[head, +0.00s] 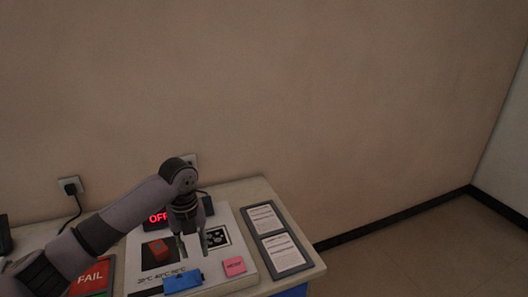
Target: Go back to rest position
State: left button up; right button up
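My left gripper (192,247) comes in from the left and points down over a white panel (208,276) on the table. Its two fingers are apart, with nothing visible between them. I cannot tell whether the fingertips touch the panel. My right gripper is not in view.
A display (156,217) reads OFF behind. A red FAIL sign (90,280) lies left, a grey card holder (274,237) right. The wall is close behind; floor right is clear.

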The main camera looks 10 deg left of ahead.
pick_arm(q)
jog(key=s+d+f+n+t+h, duration=0.2)
jog(key=s+d+f+n, duration=0.95)
jog(key=s+d, duration=0.25)
jog(key=s+a+n+t+y, duration=0.1)
jog(key=s+a+n, duration=0.3)
jog(key=s+n, duration=0.35)
jog(key=s+a+n+t+y, duration=0.1)
jog(key=s+a+n, duration=0.2)
jog(key=s+n, duration=0.45)
notch_tip(320, 180, down, 29)
jog(key=s+g+b, duration=0.1)
jog(key=s+g, duration=0.1)
jog(key=s+a+f+g, duration=0.1)
jog(key=s+a+f, duration=0.2)
jog(key=s+f, duration=1.2)
jog(key=shift+s+f+n+b, duration=0.35)
jog(key=shift+s+f+b, duration=0.05)
jog(key=shift+b, duration=0.05)
